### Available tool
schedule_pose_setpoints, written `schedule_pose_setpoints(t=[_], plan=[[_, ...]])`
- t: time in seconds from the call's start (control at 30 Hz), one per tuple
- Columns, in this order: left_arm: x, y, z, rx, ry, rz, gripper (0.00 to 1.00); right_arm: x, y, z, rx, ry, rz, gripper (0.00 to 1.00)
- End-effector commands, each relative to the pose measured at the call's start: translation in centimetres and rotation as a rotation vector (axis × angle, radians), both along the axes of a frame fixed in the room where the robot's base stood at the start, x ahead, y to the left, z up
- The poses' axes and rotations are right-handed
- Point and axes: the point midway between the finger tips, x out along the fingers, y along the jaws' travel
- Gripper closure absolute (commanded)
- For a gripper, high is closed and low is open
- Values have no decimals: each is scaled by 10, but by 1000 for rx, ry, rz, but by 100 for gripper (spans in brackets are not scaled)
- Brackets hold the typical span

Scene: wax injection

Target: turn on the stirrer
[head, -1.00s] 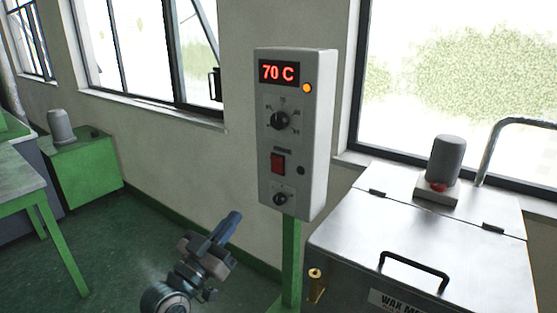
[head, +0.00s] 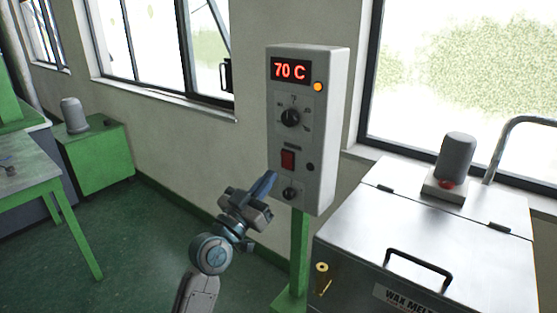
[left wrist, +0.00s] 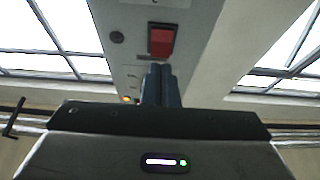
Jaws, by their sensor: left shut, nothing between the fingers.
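The control box (head: 335,125) stands on a green post, with a red "70 C" display, an orange lamp (head: 318,87), a large dial (head: 290,118), a red rocker switch (head: 288,159) and a small lower knob (head: 290,193). The stirrer motor (head: 457,157) is a grey cylinder on the wax melter lid. My left gripper (head: 271,178) is shut and empty, its fingertips just left of the box between switch and knob. In the left wrist view the shut fingers (left wrist: 160,70) point at the red switch (left wrist: 161,40); contact cannot be told. My right gripper is not in view.
The metal wax melter (head: 400,225) with its black lid handle (head: 420,262) and brass tap (head: 322,278) stands right of the post. A green table (head: 35,170) and green cabinet (head: 95,160) are at left. The floor between is clear.

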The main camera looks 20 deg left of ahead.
Motion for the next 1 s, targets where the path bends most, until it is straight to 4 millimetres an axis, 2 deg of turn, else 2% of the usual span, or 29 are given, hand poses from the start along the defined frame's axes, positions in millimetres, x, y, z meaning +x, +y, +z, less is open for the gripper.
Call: schedule_pose_setpoints(t=[0.03,0.1,0.3,0.77,1.0], plan=[[9,-4,9,-4,0,-2,100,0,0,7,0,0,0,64],[19,-7,13,-3,1,-1,100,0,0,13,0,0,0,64],[38,-14,19,-1,0,0,100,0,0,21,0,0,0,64],[43,-16,20,0,1,0,100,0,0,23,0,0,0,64],[46,-17,26,19,47,-1,100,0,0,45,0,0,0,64]])
